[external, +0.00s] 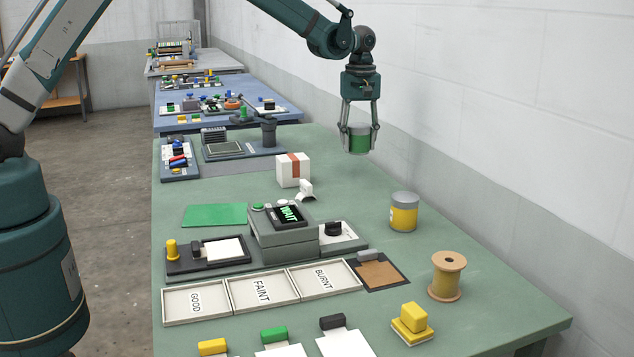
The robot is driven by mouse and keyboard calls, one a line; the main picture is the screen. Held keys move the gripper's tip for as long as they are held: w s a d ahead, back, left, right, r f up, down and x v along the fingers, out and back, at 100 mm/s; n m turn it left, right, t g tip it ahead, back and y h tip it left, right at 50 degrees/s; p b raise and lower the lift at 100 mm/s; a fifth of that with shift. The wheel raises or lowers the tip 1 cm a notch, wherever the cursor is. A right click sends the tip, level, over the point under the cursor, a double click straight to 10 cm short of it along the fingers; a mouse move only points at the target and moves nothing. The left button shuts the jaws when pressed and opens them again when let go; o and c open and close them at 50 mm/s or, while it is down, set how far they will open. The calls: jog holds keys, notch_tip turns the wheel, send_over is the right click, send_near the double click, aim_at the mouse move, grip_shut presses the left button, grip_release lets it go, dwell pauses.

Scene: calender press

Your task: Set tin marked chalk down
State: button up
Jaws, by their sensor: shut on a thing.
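My gripper (360,130) is at the upper right in the external view, shut on a small tin with a green band (359,143). The tin is upright and hangs above the far right part of the green table (480,290), apart from its surface. No marking on it can be read at this size. Another tin, yellow with a grey lid (404,212), stands upright on the table, nearer the camera and to the right of the held tin.
A white box with a red stripe (293,170) stands left of the held tin. A grey device with a lit WAIT screen (288,216) and trays marked GOOD, FAINT and BURNT (262,290) fill the middle. A thread spool (447,278) stands at right. The table below the held tin looks clear.

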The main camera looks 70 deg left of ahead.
jog(key=d+n, duration=0.2)
jog(key=d, duration=0.8)
jog(key=shift+s, duration=0.35)
jog(key=shift+d, duration=0.1)
send_over(369, 196)
jog(key=shift+f, duration=3.05)
jog(key=shift+f, duration=0.15)
jog(key=shift+f, duration=1.75)
jog(key=shift+f, duration=0.15)
jog(key=o, duration=1)
